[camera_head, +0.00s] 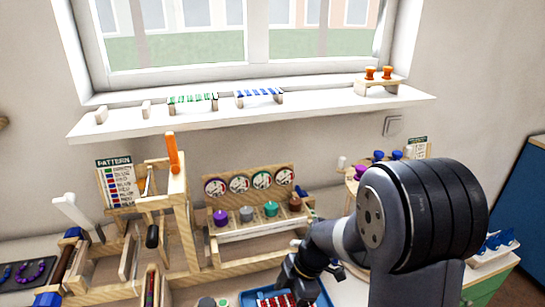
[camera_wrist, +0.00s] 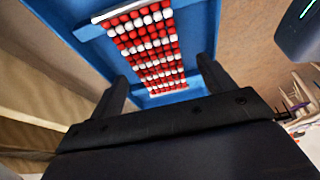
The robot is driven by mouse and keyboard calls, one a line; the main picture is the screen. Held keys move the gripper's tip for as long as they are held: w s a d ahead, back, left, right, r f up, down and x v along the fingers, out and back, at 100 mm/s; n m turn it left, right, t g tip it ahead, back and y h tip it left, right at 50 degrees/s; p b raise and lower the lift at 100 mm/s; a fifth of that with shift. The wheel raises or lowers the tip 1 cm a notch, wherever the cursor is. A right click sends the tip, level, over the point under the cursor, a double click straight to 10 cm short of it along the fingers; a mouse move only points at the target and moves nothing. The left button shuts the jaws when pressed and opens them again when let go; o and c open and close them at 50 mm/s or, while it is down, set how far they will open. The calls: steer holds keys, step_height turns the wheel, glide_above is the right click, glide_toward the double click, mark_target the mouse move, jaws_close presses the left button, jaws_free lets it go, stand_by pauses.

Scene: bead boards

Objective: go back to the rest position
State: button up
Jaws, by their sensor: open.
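My gripper (camera_head: 287,281) hangs low at the bottom centre of the head view, in front of the wooden stand with dials. In the wrist view, my gripper (camera_wrist: 162,72) shows two dark fingers spread apart, with nothing between them. Beyond the fingers is a blue board (camera_wrist: 203,25) with rows of red and white beads (camera_wrist: 150,45). The blue board also shows at the bottom edge of the head view (camera_head: 325,298), partly cut off, below my gripper. My arm covers part of the bench on the right.
A wooden stand with dials and coloured knobs (camera_head: 250,205) is behind my gripper. A wooden frame with an orange handle (camera_head: 172,152) stands to the left, near a pattern card (camera_head: 120,183). A white shelf (camera_head: 320,110) holds small racks below the window. Blue pieces (camera_head: 495,241) lie at right.

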steer(key=shift+r, duration=1.05)
steer(key=shift+f, duration=0.15)
